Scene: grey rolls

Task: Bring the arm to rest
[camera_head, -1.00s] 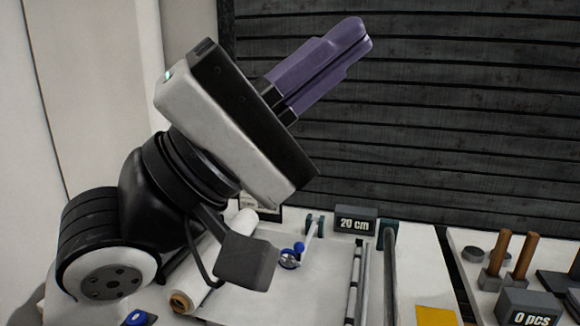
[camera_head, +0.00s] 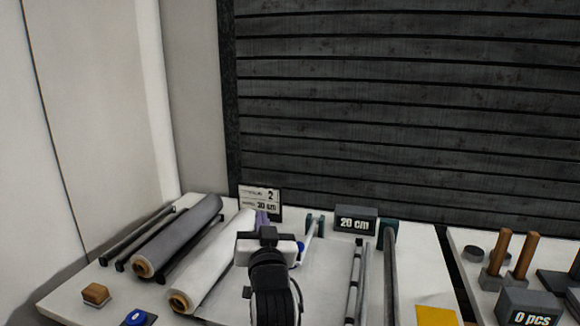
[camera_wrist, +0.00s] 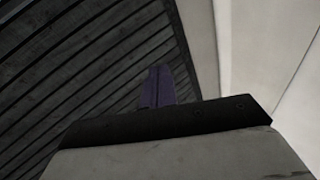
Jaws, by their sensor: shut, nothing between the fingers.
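My gripper (camera_wrist: 158,86) has purple fingers that lie together in the wrist view, with nothing between them. Dark wall slats and a pale wall stand behind them. In the head view my arm is folded low at the bottom centre, and only a small purple part of my gripper (camera_head: 262,219) shows behind its white and black wrist. The fingertips are mostly hidden there. My gripper is apart from the rolls.
A grey roll (camera_head: 178,236) and a white roll (camera_head: 212,262) lie on the table left of my arm. A "20 cm" sign (camera_head: 356,220), a yellow square (camera_head: 436,316) and a "0 pcs" block (camera_head: 528,308) are to the right. A wooden block (camera_head: 96,293) sits at front left.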

